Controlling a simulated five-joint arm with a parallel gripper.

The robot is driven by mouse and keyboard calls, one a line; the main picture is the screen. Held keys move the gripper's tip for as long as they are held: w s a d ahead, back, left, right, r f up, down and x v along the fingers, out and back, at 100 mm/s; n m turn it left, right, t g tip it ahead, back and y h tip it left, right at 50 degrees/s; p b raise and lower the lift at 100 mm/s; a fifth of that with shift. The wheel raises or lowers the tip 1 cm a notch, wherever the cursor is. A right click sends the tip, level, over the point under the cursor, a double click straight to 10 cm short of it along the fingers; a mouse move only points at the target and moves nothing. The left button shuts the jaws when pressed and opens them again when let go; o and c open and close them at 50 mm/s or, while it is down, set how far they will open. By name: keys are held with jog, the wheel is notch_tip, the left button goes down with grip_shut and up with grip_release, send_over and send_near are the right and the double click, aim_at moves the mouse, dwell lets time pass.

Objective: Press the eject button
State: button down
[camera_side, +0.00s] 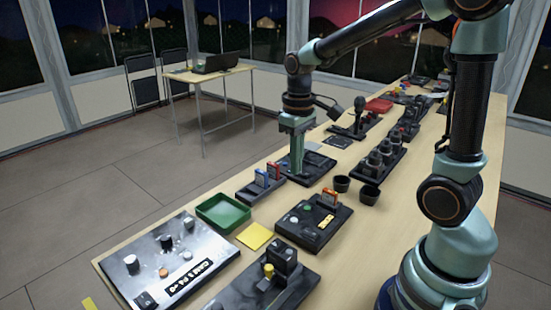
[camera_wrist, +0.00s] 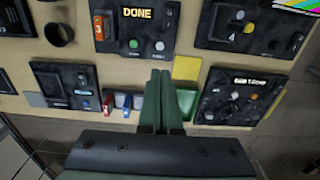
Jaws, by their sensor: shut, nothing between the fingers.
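A black console (camera_side: 314,220) stands at the middle of the table in the side view, with an orange-red cartridge (camera_side: 328,198) upright in it and a lit yellow display. In the wrist view the display (camera_wrist: 137,13) reads DONE, the cartridge (camera_wrist: 98,27) stands at its left, and a green button (camera_wrist: 133,43) and a white button (camera_wrist: 159,45) sit below. Their labels are too small to read, so I cannot tell which is the eject button. My gripper (camera_side: 296,174) is shut and empty, pointing down behind the console, apart from it. Its fingertips also show in the wrist view (camera_wrist: 160,74).
A rack holds a blue cartridge (camera_side: 261,178) and a red cartridge (camera_side: 273,171). A green tray (camera_side: 222,222), a yellow square (camera_side: 255,236), a grey panel (camera_side: 190,262) and a black device (camera_side: 265,288) lie nearer.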

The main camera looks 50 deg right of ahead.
aim_at(295, 220)
notch_tip(295, 220, down, 14)
jog(key=shift+f, duration=0.1)
dwell(0.7)
jog(key=shift+s+f, duration=0.1)
jog(key=shift+f, duration=0.8)
notch_tip(295, 220, up, 9)
jog(key=shift+w, duration=0.2)
jog(key=shift+r, duration=0.1)
dwell(0.7)
